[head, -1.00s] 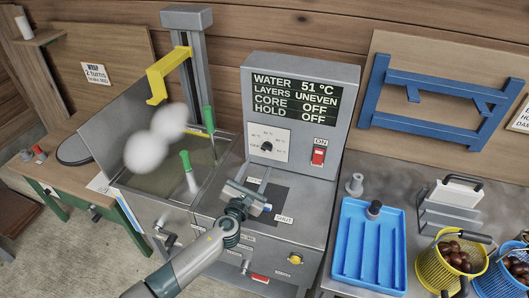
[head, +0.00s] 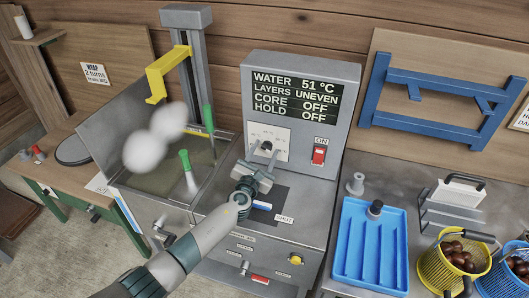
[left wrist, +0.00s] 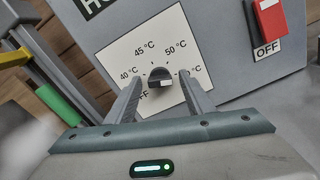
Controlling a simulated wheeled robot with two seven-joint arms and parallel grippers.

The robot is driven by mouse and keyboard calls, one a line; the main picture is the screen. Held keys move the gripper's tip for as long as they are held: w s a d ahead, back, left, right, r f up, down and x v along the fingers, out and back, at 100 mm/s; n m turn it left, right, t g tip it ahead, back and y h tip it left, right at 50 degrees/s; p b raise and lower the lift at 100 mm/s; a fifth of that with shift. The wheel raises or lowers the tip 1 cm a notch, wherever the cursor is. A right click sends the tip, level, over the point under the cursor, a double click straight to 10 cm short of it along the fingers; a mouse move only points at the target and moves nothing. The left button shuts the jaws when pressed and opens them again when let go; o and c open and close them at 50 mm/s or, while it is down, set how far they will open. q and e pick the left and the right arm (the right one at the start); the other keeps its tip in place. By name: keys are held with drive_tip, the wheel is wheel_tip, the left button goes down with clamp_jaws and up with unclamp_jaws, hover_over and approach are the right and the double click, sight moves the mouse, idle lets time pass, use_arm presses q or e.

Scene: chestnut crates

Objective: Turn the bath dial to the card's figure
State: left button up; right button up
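The bath dial (head: 266,146) is a small black knob on a white scale plate (head: 282,137) on the grey control box. In the left wrist view the dial (left wrist: 160,76) sits among marks for 40, 45 and 50 °C, with others partly covered. Its exact setting is hard to tell. My left gripper (head: 261,163) is in front of the plate. In the left wrist view its fingers (left wrist: 161,83) are open, one on each side of the dial; I cannot tell whether they touch it. My right gripper is out of view. No card with a legible temperature shows.
The display (head: 296,97) reads water 51 °C, layers uneven, core off, hold off. A red switch (head: 319,152) is right of the dial. A bath with green-handled items (head: 187,168) lies left; a blue tray (head: 345,250) and yellow basket (head: 432,272) stand right.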

use_arm(q)
drive_tip(key=c, duration=0.9)
drive_tip(key=shift+c, duration=0.2)
drive_tip(key=shift+n, duration=0.4)
drive_tip(key=n+b, duration=0.3)
drive_tip(key=n, duration=0.6)
drive_tip(key=shift+b, duration=0.3)
drive_tip(key=n+b, duration=0.1)
drive_tip(key=n, duration=0.5)
drive_tip(key=n+b, duration=0.1)
drive_tip(key=n, duration=0.5)
drive_tip(key=shift+a, duration=0.1)
